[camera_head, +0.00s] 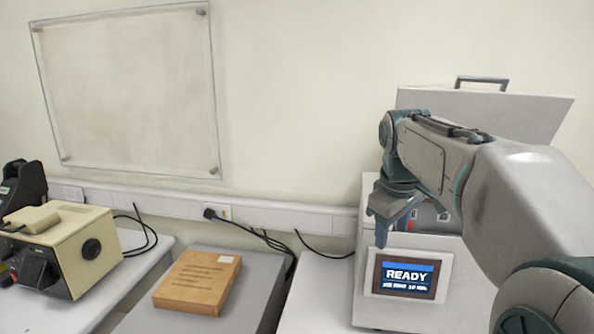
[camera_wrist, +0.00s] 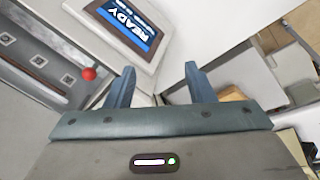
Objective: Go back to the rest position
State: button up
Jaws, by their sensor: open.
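My gripper (camera_head: 381,228) hangs at the end of my arm, in front of the white testing machine (camera_head: 398,318) on the right in the head view. In the wrist view my gripper (camera_wrist: 160,85) shows two blue fingers spread apart with nothing between them. The machine's lid (camera_head: 484,107) stands raised at the back. Its screen (camera_head: 407,278) reads READY, and the screen also shows upside down in the wrist view (camera_wrist: 125,22). A red knob (camera_wrist: 89,73) sits in the machine's open top. My arm hides part of the machine.
A brown box (camera_head: 198,283) lies on a grey surface in the middle. A beige instrument (camera_head: 72,245) stands at the left beside a dark device (camera_head: 22,184). Black cables (camera_head: 265,238) run along the wall trunking. A clear panel (camera_head: 130,95) hangs on the wall.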

jog(key=s+a+f+m, duration=0.1)
jog(key=s+f+m, duration=0.2)
jog(key=s+f, duration=0.5)
jog(key=s+a+f+m+y+b, duration=0.1)
jog(key=s+f+m, duration=0.3)
jog(key=s+f, duration=0.4)
jog(key=s+a, duration=0.1)
jog(key=s, duration=0.3)
jog(key=shift+s+a+t, duration=0.15)
jog(key=shift+t, duration=0.25)
